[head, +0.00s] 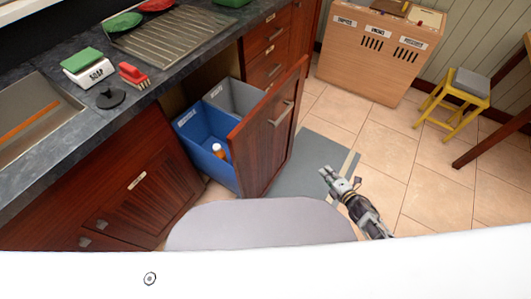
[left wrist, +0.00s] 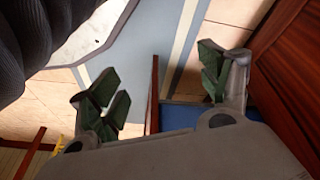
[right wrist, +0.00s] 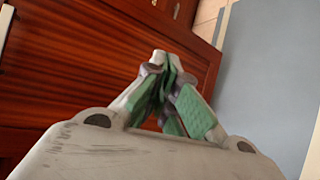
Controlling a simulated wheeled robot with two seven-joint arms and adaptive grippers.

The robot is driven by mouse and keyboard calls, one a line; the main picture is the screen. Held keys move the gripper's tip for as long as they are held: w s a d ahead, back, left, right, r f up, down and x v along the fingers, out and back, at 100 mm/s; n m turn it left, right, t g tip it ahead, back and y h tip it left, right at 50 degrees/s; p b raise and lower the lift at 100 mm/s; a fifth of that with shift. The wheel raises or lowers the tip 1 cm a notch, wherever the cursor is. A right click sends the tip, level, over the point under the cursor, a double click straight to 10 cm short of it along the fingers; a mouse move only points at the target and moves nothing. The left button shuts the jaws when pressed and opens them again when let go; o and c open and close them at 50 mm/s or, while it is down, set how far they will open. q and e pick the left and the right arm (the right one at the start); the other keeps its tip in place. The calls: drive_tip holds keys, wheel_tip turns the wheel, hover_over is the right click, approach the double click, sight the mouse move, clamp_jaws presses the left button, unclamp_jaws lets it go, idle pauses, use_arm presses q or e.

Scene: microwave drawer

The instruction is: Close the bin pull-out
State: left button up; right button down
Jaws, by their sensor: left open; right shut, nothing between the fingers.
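The bin pull-out (head: 270,135) stands open from the cabinet, with a dark red wooden front and a metal handle on its outer face. Behind the front are a blue bin (head: 203,145) with an orange-capped bottle (head: 218,151) in it and a grey bin (head: 236,99). My right gripper (head: 328,175) is shut and empty, in front of and to the right of the pull-out's front. In the right wrist view the closed fingers (right wrist: 170,95) show before red wood panelling. My left gripper (left wrist: 160,85) is open and empty in the left wrist view, with a blue bin part beyond it; the head view does not show it.
The dark countertop (head: 60,180) with sink, drainer, soap scale and red brush runs along the left. A grey mat (head: 305,165) lies on the tiled floor beside the pull-out. A wooden sorting cabinet (head: 375,55) and a yellow stool (head: 458,95) stand farther right.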

use_arm(q)
drive_tip(key=w+d+r+t+h+b, duration=0.1)
drive_tip(key=w+d+r+b, duration=0.2)
drive_tip(key=r+b, duration=0.5)
drive_tip(key=shift+w+b, duration=0.3)
drive_tip(key=shift+b, duration=3.8)
use_arm(e)
drive_tip(key=s+a+r+n+g+y, duration=0.3)
drive_tip(key=a+r+n+y, duration=0.7)
drive_tip(key=n, duration=1.2)
drive_tip(key=shift+s+a+r, duration=0.15)
drive_tip(key=shift+a+r, duration=1.2)
drive_tip(key=shift+a, duration=0.75)
use_arm(q)
drive_tip(key=shift+d, duration=0.1)
use_arm(e)
drive_tip(key=shift+a, duration=0.1)
use_arm(q)
drive_tip(key=shift+d+f, duration=0.1)
drive_tip(key=shift+f, duration=0.2)
use_arm(e)
approach(260, 145)
drive_tip(key=shift+x, duration=3.55)
drive_tip(key=shift+a, duration=0.15)
